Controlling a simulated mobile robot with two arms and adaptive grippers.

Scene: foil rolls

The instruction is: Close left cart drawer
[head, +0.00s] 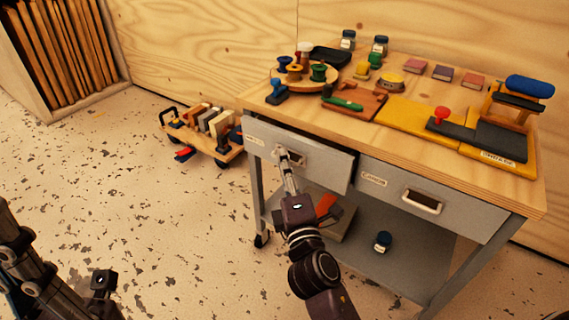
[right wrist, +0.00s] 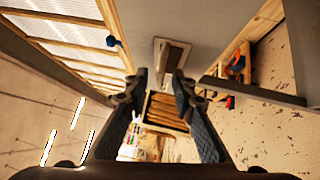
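The cart's left drawer (head: 325,166) has a grey front with a label and a pale handle. It stands pulled out a little, with a dark gap at its right end. The drawer front also shows in the right wrist view (right wrist: 215,25), with its handle (right wrist: 172,62) ahead of the fingers. My right gripper (head: 286,160) is at this handle in the head view. Its two fingers (right wrist: 159,82) are apart and hold nothing; contact with the handle is unclear. Of my left arm, dark parts show at the lower left of the head view; its fingertips cannot be made out.
The right drawer (head: 455,190) looks flush with the cart. The wooden cart top (head: 300,115) carries spools, jars and tools. A lower shelf (head: 410,255) holds a dark jar. A small wooden trolley (head: 215,157) stands behind to the left.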

